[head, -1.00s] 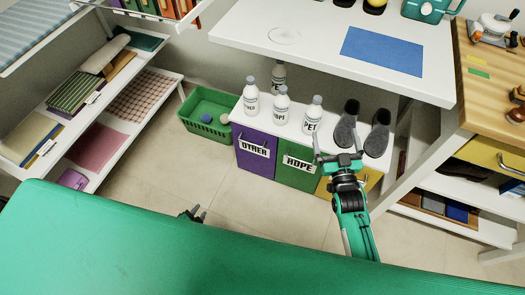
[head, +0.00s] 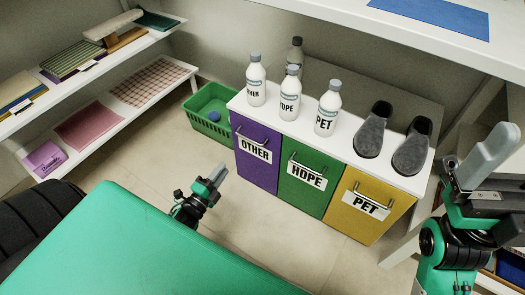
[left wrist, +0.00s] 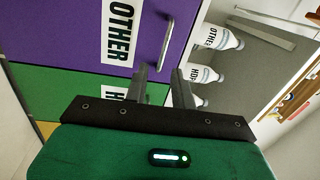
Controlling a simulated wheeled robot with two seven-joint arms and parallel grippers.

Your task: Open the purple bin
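The purple bin (head: 256,170), labelled OTHER, is the left one of three bins under a white top. Its front is closed flush, with a metal bar handle (head: 252,139) near its top edge. My left gripper (head: 220,173) is in front of the purple bin, low and apart from it in the head view. In the left wrist view, its two fingers (left wrist: 160,86) are open and empty, with the purple front and its handle (left wrist: 167,42) beyond them. My right gripper (head: 472,160) is at the right edge, partly side-on, its fingers apart with nothing between them.
The green HDPE bin (head: 300,195) and yellow PET bin (head: 366,222) stand to the right, closed. White bottles (head: 327,108) and dark shoes (head: 372,130) stand on top. A green basket (head: 212,112) is left of the bins. The floor before them is clear.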

